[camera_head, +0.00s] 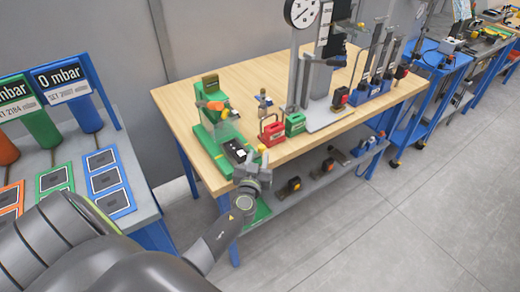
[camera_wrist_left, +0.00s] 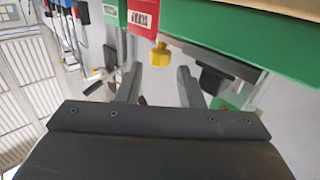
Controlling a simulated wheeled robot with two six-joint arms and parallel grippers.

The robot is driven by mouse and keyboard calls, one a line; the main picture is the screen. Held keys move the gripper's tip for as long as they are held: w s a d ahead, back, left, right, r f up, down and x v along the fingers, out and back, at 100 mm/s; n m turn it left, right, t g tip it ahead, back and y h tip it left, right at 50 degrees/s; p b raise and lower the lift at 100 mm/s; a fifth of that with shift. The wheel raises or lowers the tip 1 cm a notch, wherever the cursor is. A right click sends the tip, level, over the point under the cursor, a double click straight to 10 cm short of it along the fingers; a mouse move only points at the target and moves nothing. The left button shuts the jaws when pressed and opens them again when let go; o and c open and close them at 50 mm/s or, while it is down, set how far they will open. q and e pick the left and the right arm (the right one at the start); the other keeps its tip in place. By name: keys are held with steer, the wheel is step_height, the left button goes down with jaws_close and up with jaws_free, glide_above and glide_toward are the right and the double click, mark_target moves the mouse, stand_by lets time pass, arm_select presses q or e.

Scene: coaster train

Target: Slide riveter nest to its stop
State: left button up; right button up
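The green riveter (camera_head: 222,135) stands at the near left corner of the wooden table, with an orange part on its upper body. A black piece with white marks (camera_head: 238,152), possibly the nest, sits on its green base, close to my gripper. My left gripper (camera_head: 252,168) is just in front of this piece at the table edge. In the left wrist view the two fingers (camera_wrist_left: 158,82) are apart, with no object seen clamped between them. A green bar (camera_wrist_left: 225,30), a black block (camera_wrist_left: 215,80) and a yellow knob (camera_wrist_left: 160,55) lie beyond the fingertips. My right gripper is not in view.
A red box (camera_head: 272,132) and a green box (camera_head: 295,123) stand right of the riveter. A press with a dial gauge (camera_head: 301,12) stands farther back. A lower shelf (camera_head: 305,185) holds several small tools. Pressure displays (camera_head: 62,80) stand at left. The floor at right is clear.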

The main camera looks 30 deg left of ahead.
arm_select(q)
steer(key=shift+x, duration=1.45)
steer(key=shift+c, duration=0.3)
jaws_close()
